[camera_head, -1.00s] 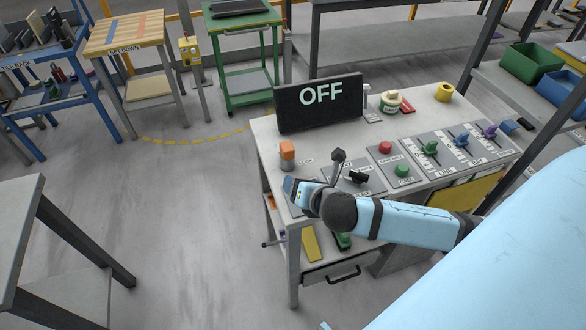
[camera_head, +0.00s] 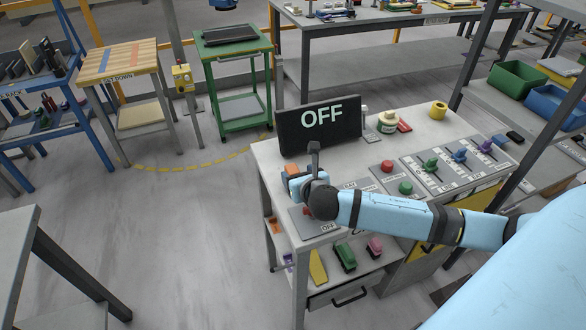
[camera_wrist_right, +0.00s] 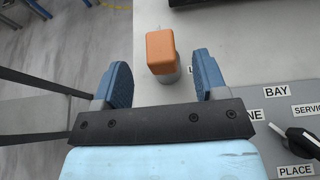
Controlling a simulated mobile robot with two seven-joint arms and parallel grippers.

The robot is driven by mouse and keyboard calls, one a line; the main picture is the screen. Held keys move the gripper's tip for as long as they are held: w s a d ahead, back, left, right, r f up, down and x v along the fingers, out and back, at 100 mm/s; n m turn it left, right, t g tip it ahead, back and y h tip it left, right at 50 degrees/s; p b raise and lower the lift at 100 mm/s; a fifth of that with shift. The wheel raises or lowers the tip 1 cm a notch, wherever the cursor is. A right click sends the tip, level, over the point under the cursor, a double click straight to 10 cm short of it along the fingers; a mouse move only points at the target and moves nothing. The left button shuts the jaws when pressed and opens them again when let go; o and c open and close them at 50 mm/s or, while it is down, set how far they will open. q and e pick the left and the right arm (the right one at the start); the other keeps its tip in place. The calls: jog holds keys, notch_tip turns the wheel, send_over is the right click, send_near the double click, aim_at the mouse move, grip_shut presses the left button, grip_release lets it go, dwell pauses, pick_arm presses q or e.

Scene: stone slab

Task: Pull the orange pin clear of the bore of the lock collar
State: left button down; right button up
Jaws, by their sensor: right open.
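The orange pin (camera_wrist_right: 160,50) has a blocky orange head and stands in the grey lock collar (camera_wrist_right: 169,76) on the bench top. In the head view the orange pin (camera_head: 291,170) shows only in part behind my right gripper (camera_head: 298,184). In the wrist view my right gripper (camera_wrist_right: 162,78) is open, with one blue finger on each side of the line to the pin. No contact shows. My left gripper is not in view.
A dark screen (camera_head: 319,128) reading OFF stands behind the pin. A labelled panel with a black lever (camera_wrist_right: 303,141) lies to the right in the wrist view. Red and green buttons and several levers sit farther right. The bench top (camera_wrist_right: 226,48) around the collar is clear.

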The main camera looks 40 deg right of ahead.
aim_at(293, 169)
jog(key=shift+x, duration=2.55)
jog(key=c, duration=1.1)
jog(key=shift+r+p, duration=1.85)
jog(key=shift+p, duration=0.2)
jog(key=shift+r+p, duration=0.85)
jog(key=shift+p, duration=0.05)
jog(key=shift+r+p, duration=0.3)
notch_tip(293, 169, up, 4)
jog(key=p, duration=0.4)
jog(key=shift+r+p, duration=0.1)
jog(key=shift+p, duration=0.3)
jog(key=shift+r, duration=0.85)
